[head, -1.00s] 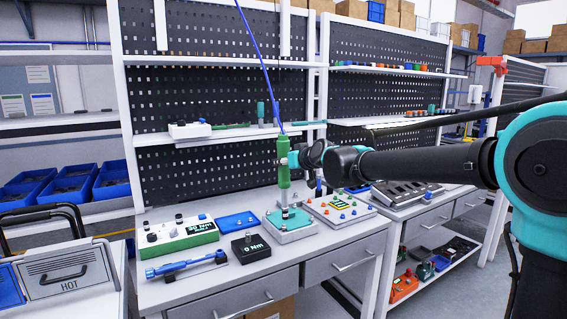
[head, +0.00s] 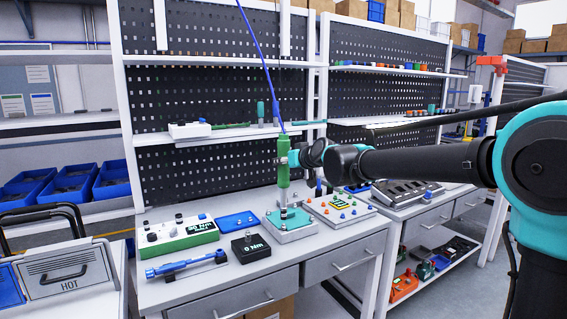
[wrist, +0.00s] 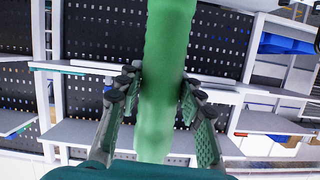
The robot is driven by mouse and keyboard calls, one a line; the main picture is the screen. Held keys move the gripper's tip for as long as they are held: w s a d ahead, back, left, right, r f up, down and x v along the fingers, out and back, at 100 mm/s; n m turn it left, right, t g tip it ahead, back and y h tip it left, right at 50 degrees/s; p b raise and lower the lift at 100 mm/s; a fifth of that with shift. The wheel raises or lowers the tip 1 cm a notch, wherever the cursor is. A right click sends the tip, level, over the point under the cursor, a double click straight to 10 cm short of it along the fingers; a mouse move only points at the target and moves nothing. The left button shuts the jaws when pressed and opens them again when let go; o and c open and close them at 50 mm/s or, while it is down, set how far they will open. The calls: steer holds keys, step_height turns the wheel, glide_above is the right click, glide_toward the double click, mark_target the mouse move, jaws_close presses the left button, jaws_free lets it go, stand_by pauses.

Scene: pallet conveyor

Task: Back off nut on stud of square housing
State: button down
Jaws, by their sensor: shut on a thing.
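My gripper (head: 292,158) is shut on a green driver tool (head: 283,152) that hangs upright from a blue cable. In the wrist view the two fingers (wrist: 158,92) press on both sides of the green body (wrist: 160,75). The tool's lower shaft points straight down at the square housing (head: 300,234), a grey block with a teal top on the bench. The tip is at the housing's top; the nut and stud under it are too small to make out, so I cannot tell whether it touches the nut.
A black "0 Nm" box (head: 250,249), a green-fronted display unit (head: 180,238), a blue wrench-like tool (head: 185,265) and a blue tray (head: 237,221) stand left of the housing. A board with coloured knobs (head: 340,210) is close on its right. A pegboard rises behind.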

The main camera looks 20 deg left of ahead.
mark_target(287, 146)
steer(key=shift+f, duration=1.65)
stand_by(1.6)
stand_by(0.9)
step_height(287, 146, up, 8)
steer(key=shift+r, duration=0.1)
stand_by(0.5)
